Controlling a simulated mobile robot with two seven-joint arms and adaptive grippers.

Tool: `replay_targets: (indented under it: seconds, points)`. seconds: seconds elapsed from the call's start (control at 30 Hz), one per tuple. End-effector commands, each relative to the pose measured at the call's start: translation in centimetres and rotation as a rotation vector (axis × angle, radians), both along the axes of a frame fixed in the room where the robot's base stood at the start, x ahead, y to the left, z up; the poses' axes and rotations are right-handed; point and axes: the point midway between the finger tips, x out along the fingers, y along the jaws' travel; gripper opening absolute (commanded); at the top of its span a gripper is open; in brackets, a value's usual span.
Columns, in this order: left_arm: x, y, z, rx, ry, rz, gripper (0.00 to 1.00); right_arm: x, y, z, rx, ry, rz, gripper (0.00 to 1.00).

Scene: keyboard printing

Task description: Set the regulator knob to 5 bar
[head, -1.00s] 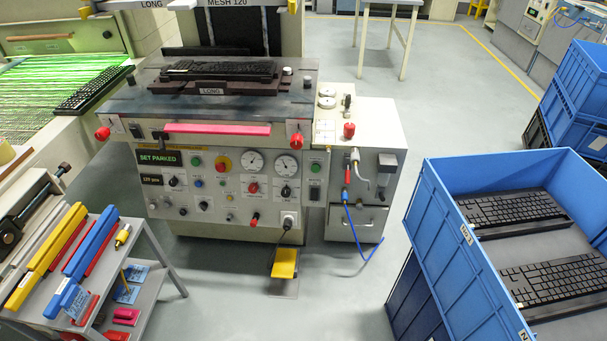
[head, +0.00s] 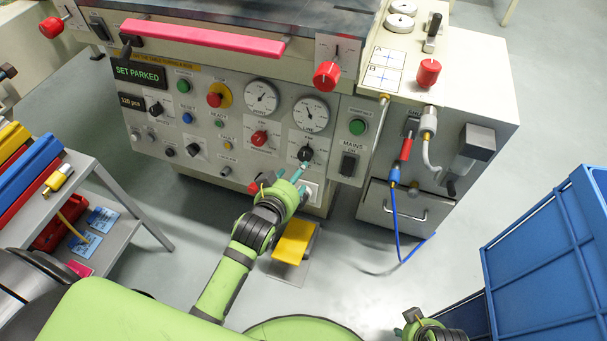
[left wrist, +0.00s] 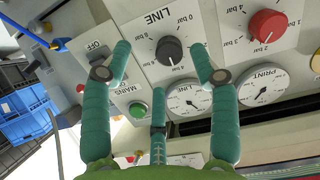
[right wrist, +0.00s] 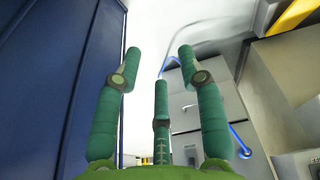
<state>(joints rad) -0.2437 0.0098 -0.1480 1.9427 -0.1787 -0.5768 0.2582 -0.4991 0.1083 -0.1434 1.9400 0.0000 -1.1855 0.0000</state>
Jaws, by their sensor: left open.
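The black LINE knob (head: 306,153) sits below the LINE gauge (head: 310,113) on the press's front panel, and no other knob there is plainly labelled a regulator. In the left wrist view the black knob (left wrist: 169,50) shows upside down, its bar scale around it; I cannot read its pointer surely. My left gripper (head: 298,174) is just in front of and below this knob. Its fingers are spread on both sides of it in the left wrist view, seemingly apart from it. My right gripper (right wrist: 160,52) is open and empty, low by the blue crate; its body shows in the head view (head: 412,318).
A red knob (head: 259,138) sits left of the LINE knob under the PRINT gauge (head: 261,97). The MAINS switch (head: 348,163) is close on the right. A yellow pedal (head: 294,242) is on the floor below. Blue crates (head: 555,270) stand at right.

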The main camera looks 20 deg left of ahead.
Motion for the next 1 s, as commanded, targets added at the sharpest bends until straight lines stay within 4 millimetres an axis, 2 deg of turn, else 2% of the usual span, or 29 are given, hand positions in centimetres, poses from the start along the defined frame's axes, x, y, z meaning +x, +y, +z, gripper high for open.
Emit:
replay_targets:
  seconds: [0.17,0.6,0.8,1.0]
  points:
    - [0.9,0.2,1.4,-0.012,-0.050,0.014,0.61,0.3,0.0,0.9,0.001,-0.011,-0.002,0.40]
    - [6.1,0.0,-0.6,-0.013,-0.050,0.012,0.61,0.3,-0.1,5.7,0.002,-0.041,-0.006,0.40]
    - [6.9,-0.1,-0.9,-0.013,-0.050,0.012,0.61,0.2,-0.2,6.7,0.002,-0.047,-0.008,0.40]
    - [7.0,-0.1,-0.8,-0.012,-0.049,0.012,0.61,0.1,-0.2,6.8,0.002,-0.047,-0.008,0.40]
